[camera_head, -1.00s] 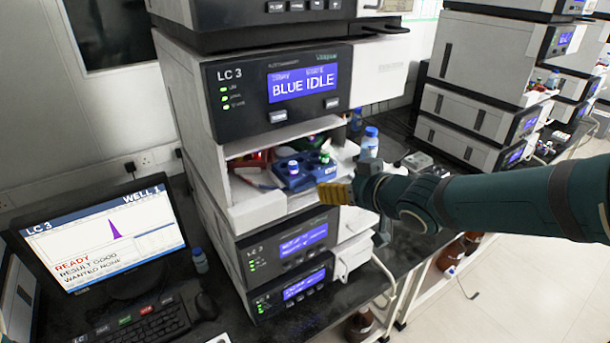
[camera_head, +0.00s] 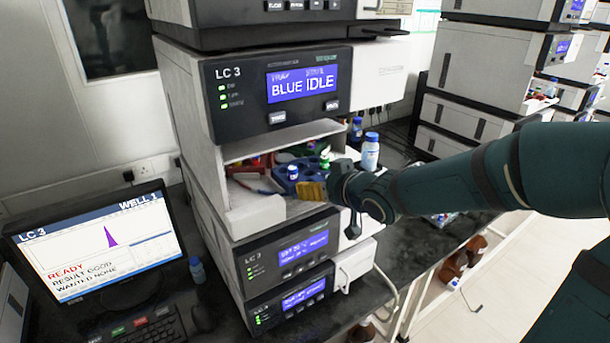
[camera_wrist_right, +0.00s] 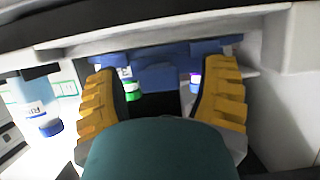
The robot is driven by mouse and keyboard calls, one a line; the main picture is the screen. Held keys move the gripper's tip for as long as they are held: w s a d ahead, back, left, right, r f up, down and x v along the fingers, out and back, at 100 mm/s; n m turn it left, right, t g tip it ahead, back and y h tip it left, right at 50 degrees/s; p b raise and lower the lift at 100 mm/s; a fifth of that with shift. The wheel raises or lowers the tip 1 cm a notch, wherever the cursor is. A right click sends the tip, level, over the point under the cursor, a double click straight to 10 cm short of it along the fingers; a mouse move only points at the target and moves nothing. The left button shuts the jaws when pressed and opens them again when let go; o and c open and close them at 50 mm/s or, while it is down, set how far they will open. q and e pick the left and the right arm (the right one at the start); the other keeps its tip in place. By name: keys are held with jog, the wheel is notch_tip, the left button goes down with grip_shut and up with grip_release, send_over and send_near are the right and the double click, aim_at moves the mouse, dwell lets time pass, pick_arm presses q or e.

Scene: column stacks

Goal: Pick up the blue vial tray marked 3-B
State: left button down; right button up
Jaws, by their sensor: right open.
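The blue vial tray (camera_head: 283,180) sits inside the open bay of the LC 3 stack. It holds a vial with a blue cap (camera_head: 293,172) and one with a green cap (camera_head: 325,158). No 3-B marking can be read. My right gripper (camera_head: 308,190) is at the bay's front opening, its yellow fingers in front of the tray's near right part, which they hide. In the right wrist view its fingers (camera_wrist_right: 161,100) are spread apart, with the blue tray (camera_wrist_right: 158,76) ahead between them and nothing gripped. My left gripper is not in view.
The bay's walls and white front ledge (camera_head: 258,214) close in around the gripper. A blue-capped bottle (camera_head: 370,152) stands just right of the bay. Red items (camera_head: 247,166) lie deeper left in the bay. A monitor (camera_head: 95,245) stands at left.

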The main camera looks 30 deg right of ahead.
grip_shut()
jog(key=shift+r, duration=0.15)
